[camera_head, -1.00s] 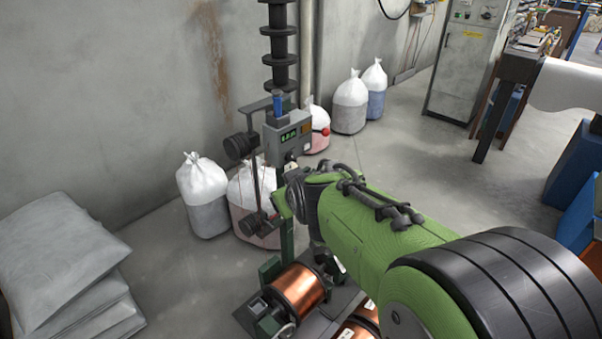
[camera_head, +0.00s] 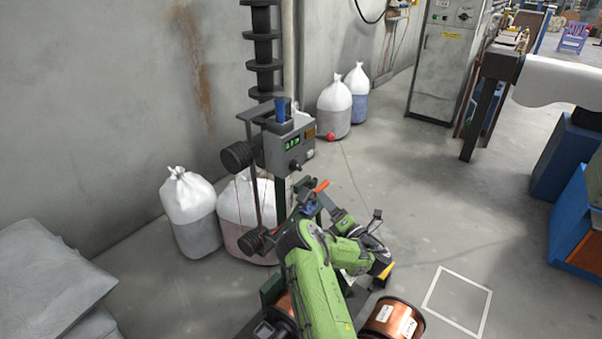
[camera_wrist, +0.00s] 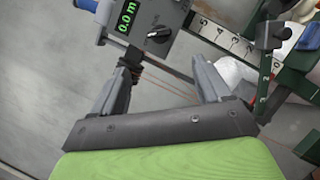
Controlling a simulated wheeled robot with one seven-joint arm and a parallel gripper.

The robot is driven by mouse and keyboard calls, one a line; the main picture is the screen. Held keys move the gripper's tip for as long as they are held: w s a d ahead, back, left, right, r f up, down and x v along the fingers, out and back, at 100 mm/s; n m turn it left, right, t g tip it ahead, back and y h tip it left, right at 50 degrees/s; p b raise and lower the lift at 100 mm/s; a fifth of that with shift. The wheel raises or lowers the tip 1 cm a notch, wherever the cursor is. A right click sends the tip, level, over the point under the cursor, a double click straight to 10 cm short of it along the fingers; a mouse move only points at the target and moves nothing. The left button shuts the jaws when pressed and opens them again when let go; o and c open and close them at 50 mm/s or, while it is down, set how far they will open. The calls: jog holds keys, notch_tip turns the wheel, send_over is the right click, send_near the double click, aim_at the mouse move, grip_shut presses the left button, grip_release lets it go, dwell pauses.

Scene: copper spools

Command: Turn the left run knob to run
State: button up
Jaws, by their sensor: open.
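A grey control box (camera_head: 289,149) with a green digital display is mounted on the left spool machine. Its dark run knob (camera_head: 293,166) is on the front face below the display. In the wrist view the box (camera_wrist: 143,17) is at the upper left, and its display reads 0.0 m. The knob (camera_wrist: 158,35) looks elongated, with a pale mark at one end; I cannot read its setting. My gripper (camera_wrist: 165,75) is open and empty, its two grey fingers apart. The knob shows beyond the fingertips, apart from them. In the head view the fingertips are hard to make out.
A numbered ruler strip (camera_wrist: 227,40) and green machine parts lie right of the fingers in the wrist view. Copper spools (camera_head: 393,320) sit low around my arm. White-topped sacks (camera_head: 190,210) stand by the wall. Open floor (camera_head: 430,220) lies to the right.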

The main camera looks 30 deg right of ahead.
aim_at(299, 168)
jog(key=b+x, duration=0.1)
jog(key=x, duration=1.4)
jog(key=shift+d+b, duration=0.1)
jog(key=shift+b, duration=0.25)
jog(key=shift+c, duration=0.2)
jog(key=c, duration=1)
